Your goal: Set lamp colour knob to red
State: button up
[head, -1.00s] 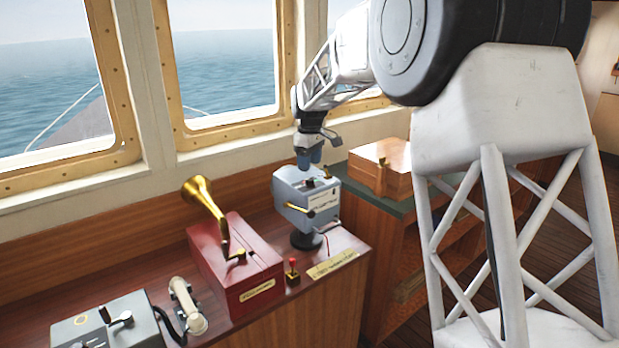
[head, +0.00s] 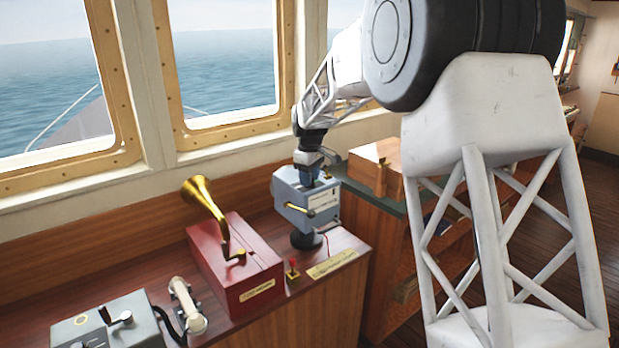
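A blue-grey box on a dark round foot (head: 293,217), which looks like the lamp unit, stands at the right end of the wooden console. It has a brass lever (head: 323,202) on its front and a pale label. My gripper (head: 308,181) points down onto the top of this box, with its blue fingers at or touching the top. The colour knob is not clearly visible; the fingers cover the part of the top where small dark fittings showed earlier. The gap between the fingers is too small to judge.
A red box with a brass horn (head: 207,205) stands left of the lamp unit. A small red-topped switch (head: 293,269) and a brass plate (head: 332,264) lie in front. A wooden box (head: 377,169) is at right. A handset (head: 187,306) and grey control box (head: 107,325) are at lower left.

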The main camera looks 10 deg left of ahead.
jog(key=c, duration=0.5)
jog(key=shift+m, duration=0.4)
jog(key=m, duration=0.5)
jog(key=shift+d, duration=0.1)
jog(key=m, duration=0.6)
dwell(0.3)
jog(key=o, duration=0.9)
jog(key=shift+r, duration=0.15)
